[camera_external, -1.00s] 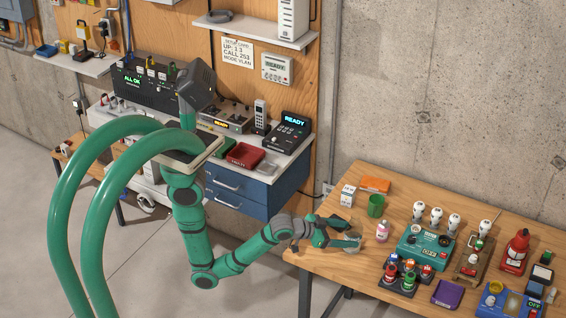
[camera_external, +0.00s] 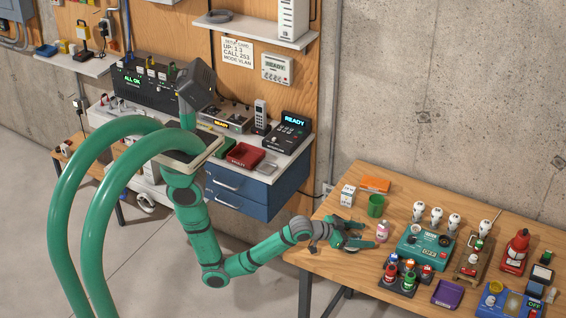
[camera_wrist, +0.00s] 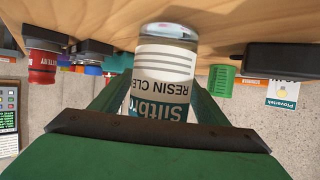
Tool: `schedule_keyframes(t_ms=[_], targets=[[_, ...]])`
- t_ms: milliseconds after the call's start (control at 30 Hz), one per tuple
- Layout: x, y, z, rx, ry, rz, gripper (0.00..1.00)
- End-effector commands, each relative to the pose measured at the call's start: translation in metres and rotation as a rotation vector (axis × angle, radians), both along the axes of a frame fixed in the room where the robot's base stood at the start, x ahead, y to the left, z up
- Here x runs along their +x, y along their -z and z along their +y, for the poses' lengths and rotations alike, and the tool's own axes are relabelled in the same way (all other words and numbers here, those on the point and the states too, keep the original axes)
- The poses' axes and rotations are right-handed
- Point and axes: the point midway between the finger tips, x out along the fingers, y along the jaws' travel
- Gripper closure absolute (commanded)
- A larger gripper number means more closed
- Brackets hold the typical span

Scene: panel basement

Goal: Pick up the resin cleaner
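In the wrist view my gripper's fingers (camera_wrist: 160,98) lie on either side of the bottle. Contact with it cannot be made out.
The green mug (camera_external: 376,206), a small white box (camera_external: 347,195) and an orange item (camera_external: 375,184) are behind my gripper. A teal device (camera_external: 425,246) and a rack of several small bottles (camera_external: 405,276) stand to the right. The table's front-left corner is clear.

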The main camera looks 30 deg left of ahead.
Motion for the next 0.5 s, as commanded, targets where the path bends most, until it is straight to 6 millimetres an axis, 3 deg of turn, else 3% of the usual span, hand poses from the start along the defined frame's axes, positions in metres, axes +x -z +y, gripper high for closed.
schedule_keyframes(t_ms=[33,167,500], targets=[[-0.0001,0.0000,0.0001,0.000,0.000,0.000,0.46],[-0.0001,-0.0001,0.0001,0.000,0.000,0.000,0.77],[0.0000,-0.0017,0.0000,-0.001,0.000,-0.001,0.78]])
